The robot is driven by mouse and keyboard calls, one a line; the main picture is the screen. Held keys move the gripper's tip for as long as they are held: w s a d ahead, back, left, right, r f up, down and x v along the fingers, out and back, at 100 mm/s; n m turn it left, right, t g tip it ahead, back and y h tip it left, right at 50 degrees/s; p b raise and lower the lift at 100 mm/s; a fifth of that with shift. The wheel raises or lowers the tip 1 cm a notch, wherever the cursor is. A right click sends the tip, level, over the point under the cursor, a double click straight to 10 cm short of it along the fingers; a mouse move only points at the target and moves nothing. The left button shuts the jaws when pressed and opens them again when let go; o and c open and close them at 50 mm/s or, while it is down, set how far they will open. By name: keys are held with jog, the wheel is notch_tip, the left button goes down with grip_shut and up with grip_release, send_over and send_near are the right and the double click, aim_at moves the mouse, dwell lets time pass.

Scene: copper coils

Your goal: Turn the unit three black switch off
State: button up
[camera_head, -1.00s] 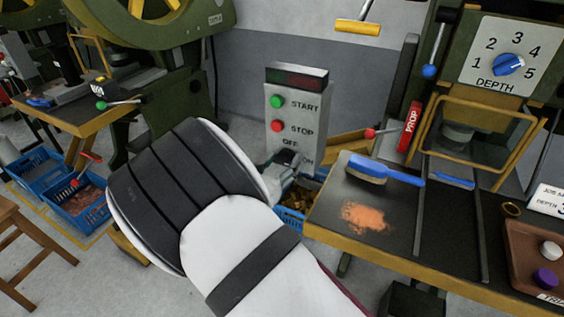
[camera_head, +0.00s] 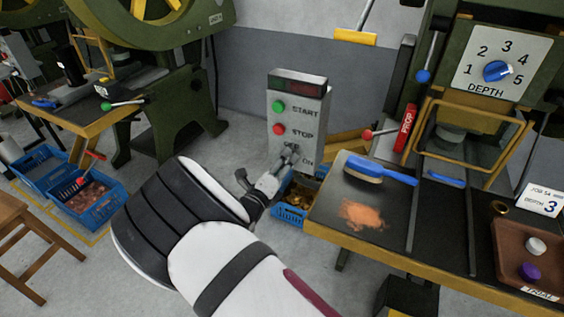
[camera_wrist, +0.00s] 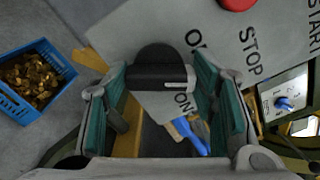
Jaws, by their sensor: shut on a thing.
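The control panel (camera_head: 298,110) is a grey post with a green START button (camera_head: 278,106), a red STOP button (camera_head: 278,129) and OFF and ON labels below. The black switch (camera_wrist: 160,72) shows in the wrist view as a round knob with a bar and a small white mark, beside the partly covered OFF label and the ON label. The white mark lies nearer ON. My gripper (camera_wrist: 162,90) has its teal-padded fingers on either side of the bar and is shut on it. In the head view my gripper (camera_head: 288,156) hides the switch.
A blue crate of copper scraps (camera_head: 290,212) stands on the floor below the panel. A workbench (camera_head: 385,235) with a blue brush (camera_head: 380,170) and orange dust is to the right. A press dial (camera_head: 497,71) labelled DEPTH is beyond.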

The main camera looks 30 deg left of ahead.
jog(key=n+p, duration=0.1)
jog(key=n, duration=0.5)
jog(key=shift+a, duration=0.15)
jog(key=shift+f, duration=0.1)
dwell(0.5)
jog(key=o, duration=1.1)
jog(key=shift+o, duration=0.2)
jog(key=s, duration=1.2)
